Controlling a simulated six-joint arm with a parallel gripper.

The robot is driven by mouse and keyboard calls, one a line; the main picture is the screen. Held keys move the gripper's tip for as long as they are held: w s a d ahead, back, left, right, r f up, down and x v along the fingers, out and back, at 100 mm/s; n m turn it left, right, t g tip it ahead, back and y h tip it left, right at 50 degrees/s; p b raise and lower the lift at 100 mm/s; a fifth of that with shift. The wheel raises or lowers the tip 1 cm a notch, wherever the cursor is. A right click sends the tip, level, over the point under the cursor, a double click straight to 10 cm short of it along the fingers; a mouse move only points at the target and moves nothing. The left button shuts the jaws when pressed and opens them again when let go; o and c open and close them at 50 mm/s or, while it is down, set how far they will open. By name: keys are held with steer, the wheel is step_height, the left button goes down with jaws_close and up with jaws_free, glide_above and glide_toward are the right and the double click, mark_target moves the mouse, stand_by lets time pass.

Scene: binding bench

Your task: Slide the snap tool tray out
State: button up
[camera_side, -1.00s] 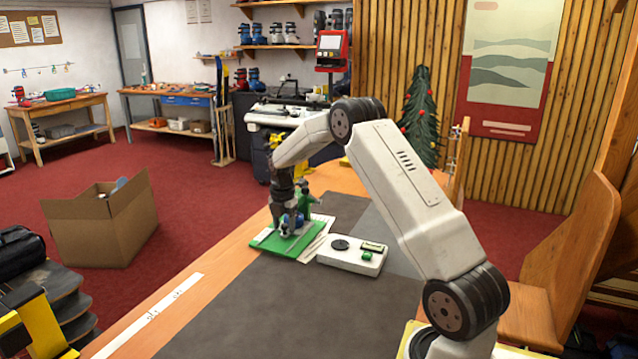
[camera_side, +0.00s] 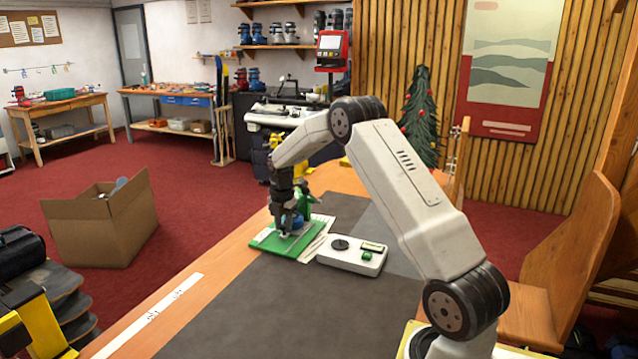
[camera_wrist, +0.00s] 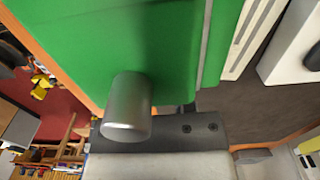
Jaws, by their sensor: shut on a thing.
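The green tray (camera_side: 268,240) lies flat on the bench mat, left of the white box. An upright green tool (camera_side: 304,202) stands behind my gripper, which partly hides it. My gripper (camera_side: 291,228) points down over the tray and is shut at its surface. In the wrist view the green tray surface (camera_wrist: 120,40) fills the upper middle. A grey metal cylinder (camera_wrist: 127,105) stands out against it beside the dark finger mount. The fingertips and the exact place of the grip are hidden.
A white box with a dark round pad and green button (camera_side: 352,256) sits close right of the tray. White strips (camera_side: 314,245) lie between them. The dark mat (camera_side: 235,300) in front is clear. A white ruler (camera_side: 150,312) lies along the left bench edge.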

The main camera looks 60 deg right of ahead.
steer(key=shift+a, duration=3.55)
steer(key=o, duration=0.6)
steer(key=shift+r, duration=0.15)
steer(key=shift+r, duration=2.9)
steer(key=shift+r, duration=2)
